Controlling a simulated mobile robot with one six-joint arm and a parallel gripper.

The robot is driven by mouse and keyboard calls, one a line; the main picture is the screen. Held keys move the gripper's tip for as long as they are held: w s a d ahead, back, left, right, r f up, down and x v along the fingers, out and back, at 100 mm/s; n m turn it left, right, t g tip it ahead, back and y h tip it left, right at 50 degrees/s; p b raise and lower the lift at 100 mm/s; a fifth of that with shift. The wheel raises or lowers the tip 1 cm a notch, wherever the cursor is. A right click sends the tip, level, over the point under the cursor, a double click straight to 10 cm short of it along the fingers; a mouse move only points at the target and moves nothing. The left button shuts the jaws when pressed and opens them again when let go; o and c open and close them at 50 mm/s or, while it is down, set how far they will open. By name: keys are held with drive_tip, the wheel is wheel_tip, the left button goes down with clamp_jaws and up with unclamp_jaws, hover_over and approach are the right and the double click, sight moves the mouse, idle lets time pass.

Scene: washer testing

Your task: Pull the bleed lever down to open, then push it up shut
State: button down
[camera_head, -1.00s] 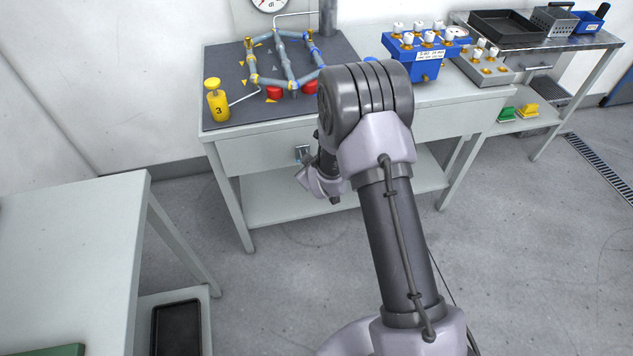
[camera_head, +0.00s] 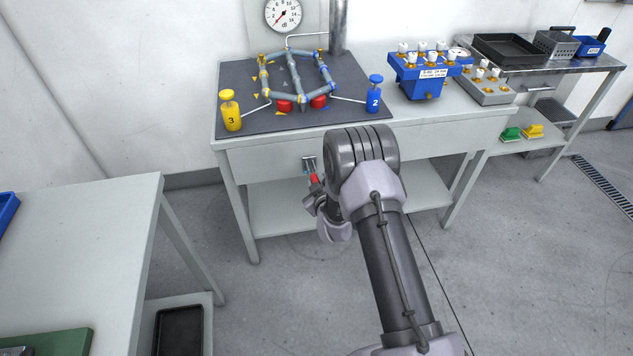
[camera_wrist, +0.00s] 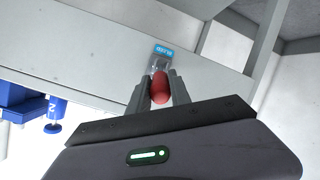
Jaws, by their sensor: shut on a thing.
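The bleed lever's red handle (camera_head: 315,180) juts out from a small metal mount (camera_head: 309,164) on the front of the grey bench. In the head view it points outward and down toward my gripper (camera_head: 317,196). In the wrist view the red handle (camera_wrist: 160,88) sits between the two fingers of my gripper (camera_wrist: 159,90), which is shut on it. The mount with a blue label (camera_wrist: 163,51) shows just beyond the fingertips. My wrist hides part of the handle's lower end in the head view.
A side table (camera_head: 80,260) is at left. Floor between is clear.

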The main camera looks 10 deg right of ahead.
drive_tip(key=c, duration=1.2)
unclamp_jaws()
drive_tip(key=shift+r, duration=0.1)
drive_tip(key=p+v, duration=0.5)
drive_tip(key=v, duration=1.2)
drive_tip(key=shift+s, duration=0.15)
